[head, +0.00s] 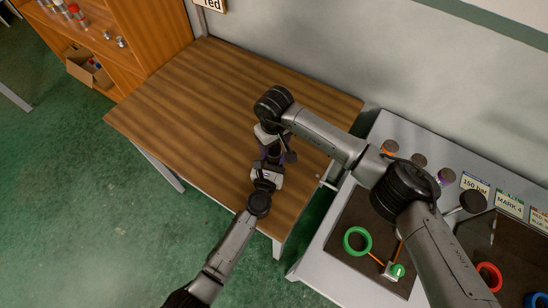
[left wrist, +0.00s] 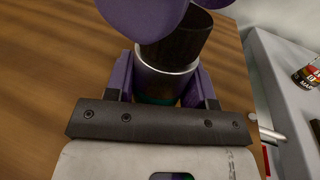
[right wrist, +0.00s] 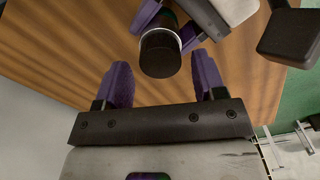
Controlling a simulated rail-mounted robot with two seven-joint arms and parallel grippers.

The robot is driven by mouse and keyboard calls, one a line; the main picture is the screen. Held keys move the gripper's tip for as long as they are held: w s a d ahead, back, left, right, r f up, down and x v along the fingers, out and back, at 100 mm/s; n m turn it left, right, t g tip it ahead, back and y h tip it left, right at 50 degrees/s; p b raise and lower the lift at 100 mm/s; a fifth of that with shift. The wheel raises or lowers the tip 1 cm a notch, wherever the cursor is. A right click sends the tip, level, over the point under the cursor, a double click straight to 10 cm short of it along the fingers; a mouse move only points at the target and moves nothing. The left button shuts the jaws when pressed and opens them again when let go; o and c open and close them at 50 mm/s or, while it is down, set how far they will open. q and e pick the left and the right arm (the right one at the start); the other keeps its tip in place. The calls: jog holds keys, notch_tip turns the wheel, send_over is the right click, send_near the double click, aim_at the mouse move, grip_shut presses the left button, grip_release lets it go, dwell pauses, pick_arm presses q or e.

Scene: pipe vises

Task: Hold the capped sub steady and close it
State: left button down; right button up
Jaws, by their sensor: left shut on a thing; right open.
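The capped sub shows in the left wrist view as a short cylinder with a silver band (left wrist: 165,82) and a dark brown cap (left wrist: 178,42) on its upper end. My left gripper (left wrist: 162,72) is shut around the sub's body, one purple finger on each side. In the right wrist view the round end of the dark cap (right wrist: 160,54) lies beyond my right gripper (right wrist: 162,72). My right gripper is open, its purple fingers apart and clear of the cap. In the head view both grippers meet over the wooden table (head: 190,105) and mostly hide the sub.
A grey bench (head: 312,262) at right holds a green ring (head: 357,241), a red ring (head: 488,277), several capped cylinders and small signs, including a 150 bar sign (head: 474,184). A wooden shelf (head: 150,30) stands at upper left. The table's left part is clear.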

jog(key=shift+f, duration=1)
jog(key=shift+c, duration=0.5)
